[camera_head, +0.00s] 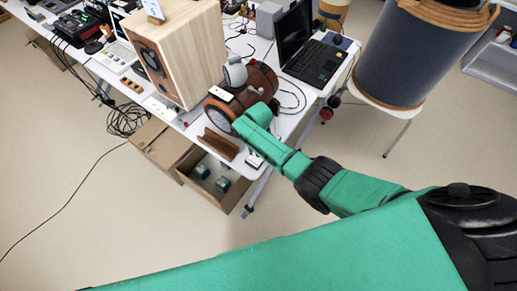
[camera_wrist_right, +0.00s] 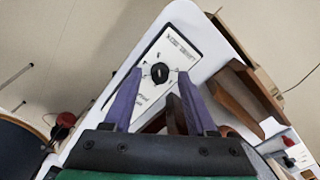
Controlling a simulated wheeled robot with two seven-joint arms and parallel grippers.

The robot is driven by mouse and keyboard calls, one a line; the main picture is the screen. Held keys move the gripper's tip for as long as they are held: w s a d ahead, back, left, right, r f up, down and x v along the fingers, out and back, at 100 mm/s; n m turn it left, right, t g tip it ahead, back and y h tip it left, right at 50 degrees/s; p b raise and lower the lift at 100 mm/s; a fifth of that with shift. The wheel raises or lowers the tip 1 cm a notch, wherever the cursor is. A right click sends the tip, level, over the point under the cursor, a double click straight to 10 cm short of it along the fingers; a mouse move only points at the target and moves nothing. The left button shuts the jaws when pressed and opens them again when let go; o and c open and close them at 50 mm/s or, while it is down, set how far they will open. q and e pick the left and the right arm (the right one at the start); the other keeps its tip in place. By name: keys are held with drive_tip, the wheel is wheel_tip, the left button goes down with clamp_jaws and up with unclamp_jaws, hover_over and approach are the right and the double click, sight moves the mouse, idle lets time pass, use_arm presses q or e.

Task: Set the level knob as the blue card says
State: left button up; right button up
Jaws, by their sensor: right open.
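The level knob (camera_wrist_right: 160,73) is a round black dial on a white plate (camera_wrist_right: 182,45) with small printed words. In the head view the plate (camera_head: 254,160) lies near the table's front edge, beside my right arm. My right gripper (camera_wrist_right: 160,78) is open, its two purple fingers on either side of the knob in the wrist view. I cannot tell whether they touch it. A small pale card (camera_head: 152,8) stands on top of the wooden speaker box; its writing is not readable and its blue is not clear. My left gripper is out of view.
The white table (camera_head: 285,125) also holds the wooden speaker box (camera_head: 180,50), a brown cylindrical device (camera_head: 258,80), a laptop (camera_head: 315,62) and cables. A brown wooden piece (camera_head: 218,143) lies close to the plate. An open cardboard box (camera_head: 187,172) stands below the front edge.

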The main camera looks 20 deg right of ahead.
wheel_tip(320, 180, up, 5)
drive_tip(key=shift+p, duration=0.75)
wheel_tip(320, 180, up, 10)
drive_tip(key=shift+f, duration=0.2)
